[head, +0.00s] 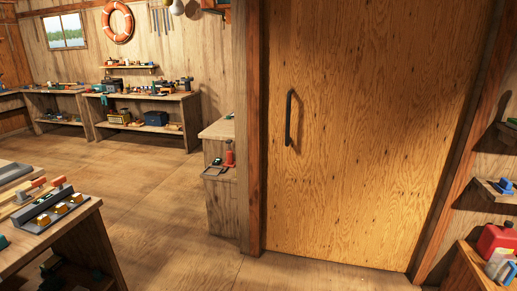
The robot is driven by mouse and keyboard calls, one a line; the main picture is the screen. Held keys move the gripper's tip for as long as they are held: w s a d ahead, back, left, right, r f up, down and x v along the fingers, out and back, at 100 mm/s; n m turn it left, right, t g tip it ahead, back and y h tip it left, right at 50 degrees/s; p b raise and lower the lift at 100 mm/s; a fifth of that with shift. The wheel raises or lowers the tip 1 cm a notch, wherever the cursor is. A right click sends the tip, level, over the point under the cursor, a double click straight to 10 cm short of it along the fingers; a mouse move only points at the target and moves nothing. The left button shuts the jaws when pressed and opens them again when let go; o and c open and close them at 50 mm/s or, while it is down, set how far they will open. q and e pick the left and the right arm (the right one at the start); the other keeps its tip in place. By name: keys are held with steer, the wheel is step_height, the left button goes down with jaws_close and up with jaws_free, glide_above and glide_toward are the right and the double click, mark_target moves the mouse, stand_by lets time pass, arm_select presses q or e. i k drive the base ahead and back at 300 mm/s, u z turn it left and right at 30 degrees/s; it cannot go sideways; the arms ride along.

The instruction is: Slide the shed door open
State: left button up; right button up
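The shed door (375,150) is a large plain plywood panel on the right half of the head view. It fills the opening between a wooden post (252,130) on its left and a slanting frame board (470,150) on its right. A dark vertical bar handle (289,118) is fixed near the door's left edge, and its shadow falls on the wood beside it. Nothing touches the handle. Neither of my grippers shows in this view.
A workbench (60,225) with tackle stands at the lower left. A cabinet (218,185) with a red tool (229,155) stands left of the post. Shelves and a red container (497,241) are at the right edge. The floor (165,215) between is clear.

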mark_target(366, 103)
steer(key=i, duration=2.25)
steer(key=z, duration=0.95)
